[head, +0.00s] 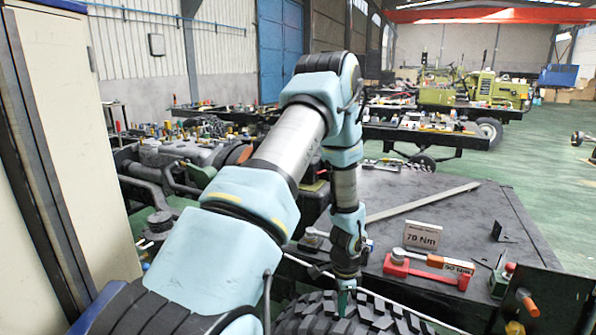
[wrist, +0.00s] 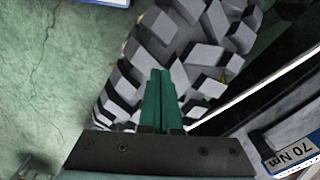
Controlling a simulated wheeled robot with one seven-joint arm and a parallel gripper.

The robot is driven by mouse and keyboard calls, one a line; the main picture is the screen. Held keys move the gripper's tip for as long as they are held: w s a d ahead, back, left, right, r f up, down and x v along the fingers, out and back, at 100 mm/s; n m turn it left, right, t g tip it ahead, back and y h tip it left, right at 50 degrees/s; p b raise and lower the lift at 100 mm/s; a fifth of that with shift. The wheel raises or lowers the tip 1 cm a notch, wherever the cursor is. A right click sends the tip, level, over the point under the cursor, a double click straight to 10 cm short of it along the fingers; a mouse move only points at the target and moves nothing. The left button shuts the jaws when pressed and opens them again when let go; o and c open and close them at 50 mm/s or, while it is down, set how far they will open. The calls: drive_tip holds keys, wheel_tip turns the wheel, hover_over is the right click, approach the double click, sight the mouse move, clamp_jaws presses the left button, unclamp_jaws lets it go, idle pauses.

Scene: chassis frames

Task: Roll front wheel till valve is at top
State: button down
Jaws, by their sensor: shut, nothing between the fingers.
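The front wheel is a black tyre (head: 345,318) with chunky tread blocks, at the bottom of the head view. Its tread (wrist: 190,50) fills the middle of the wrist view. My gripper (head: 345,300) points down at the top of the tyre, with its green fingers (wrist: 160,85) shut together and empty. The fingertips lie over the tread blocks; I cannot tell whether they touch. The valve and the wheel's rim are not visible in either view.
A dark chassis deck (head: 440,205) lies right of the wheel. It carries a "70 Nm" sign (head: 422,236), a red tool (head: 425,270) and small parts. A tall cabinet (head: 75,150) stands at left. Green floor (wrist: 45,75) is clear left of the tyre in the wrist view.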

wheel_tip(320, 180, up, 5)
drive_tip(key=p, duration=0.3)
idle(0.4)
drive_tip(key=a+r+n+t+b, duration=0.1)
drive_tip(key=a+r+n, duration=0.6)
drive_tip(key=a+r, duration=0.5)
drive_tip(key=s+a+r+n+b, duration=0.1)
drive_tip(key=s+a+r+n, duration=0.5)
drive_tip(key=s+r+n, duration=0.3)
wheel_tip(320, 180, up, 2)
drive_tip(key=shift+s+a+r+t, duration=0.1)
drive_tip(key=shift+s+a+t, duration=0.15)
drive_tip(key=shift+t, duration=0.05)
drive_tip(key=shift+d, duration=0.1)
